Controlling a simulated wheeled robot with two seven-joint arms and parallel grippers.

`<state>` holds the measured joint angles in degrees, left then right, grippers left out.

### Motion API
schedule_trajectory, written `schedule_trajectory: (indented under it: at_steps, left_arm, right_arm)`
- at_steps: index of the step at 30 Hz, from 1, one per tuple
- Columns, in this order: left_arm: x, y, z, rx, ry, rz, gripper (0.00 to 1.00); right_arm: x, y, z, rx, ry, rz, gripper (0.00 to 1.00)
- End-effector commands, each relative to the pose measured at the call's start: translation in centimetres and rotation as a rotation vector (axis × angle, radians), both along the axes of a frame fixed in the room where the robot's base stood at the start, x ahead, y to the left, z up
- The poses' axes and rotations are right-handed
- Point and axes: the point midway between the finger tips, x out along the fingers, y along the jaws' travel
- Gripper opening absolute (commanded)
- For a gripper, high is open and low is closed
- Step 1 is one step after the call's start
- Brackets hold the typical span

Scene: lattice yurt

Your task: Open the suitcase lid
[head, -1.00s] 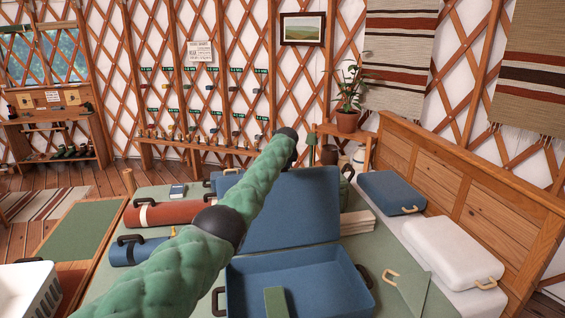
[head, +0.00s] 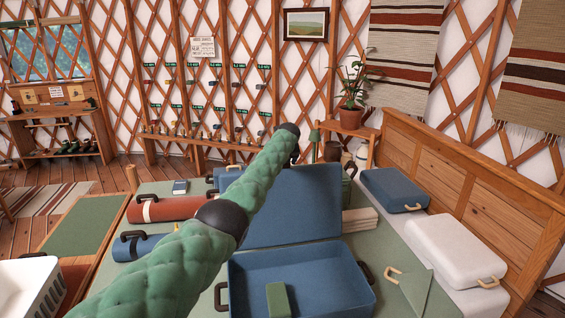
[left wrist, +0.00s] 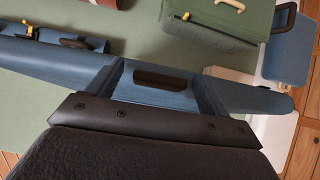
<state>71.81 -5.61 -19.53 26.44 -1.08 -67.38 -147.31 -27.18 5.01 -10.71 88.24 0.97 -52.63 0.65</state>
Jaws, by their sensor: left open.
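The blue suitcase (head: 238,280) lies open on the green bed cover at front centre. Its lid (head: 300,210) stands raised at the back, leaning away from the base. A green block (head: 277,298) is in the base. My left arm crosses in front of the lid's left part, and its wrist is above the lid's top edge; the gripper is mostly hidden there. In the left wrist view my left gripper (left wrist: 158,88) is open at a long blue edge, seemingly the lid. I cannot tell whether they touch. My right gripper is not in view.
A red-brown roll (head: 175,208) and a blue roll (head: 135,247) lie left of the suitcase. A blue case (head: 393,190) and a white case (head: 455,250) lie to the right by the wooden headboard (head: 470,175). A white basket (head: 35,290) is at front left.

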Motion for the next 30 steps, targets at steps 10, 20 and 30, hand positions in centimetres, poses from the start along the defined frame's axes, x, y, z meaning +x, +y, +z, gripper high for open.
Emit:
schedule_trajectory:
  at_steps: [10, 20, 30]
  left_arm:
    - [-0.7, -0.2, 1.1, 0.0, -0.001, 0.001, 0.8]
    - [-2.9, -0.8, 4.2, 0.001, -0.002, 0.0, 0.8]
    - [-4.2, -1.2, 6.3, -0.001, 0.0, 0.001, 0.8]
  right_arm:
    - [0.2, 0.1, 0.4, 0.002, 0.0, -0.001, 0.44]
    - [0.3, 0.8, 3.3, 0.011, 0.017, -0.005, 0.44]
    - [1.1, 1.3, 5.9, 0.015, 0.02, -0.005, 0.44]
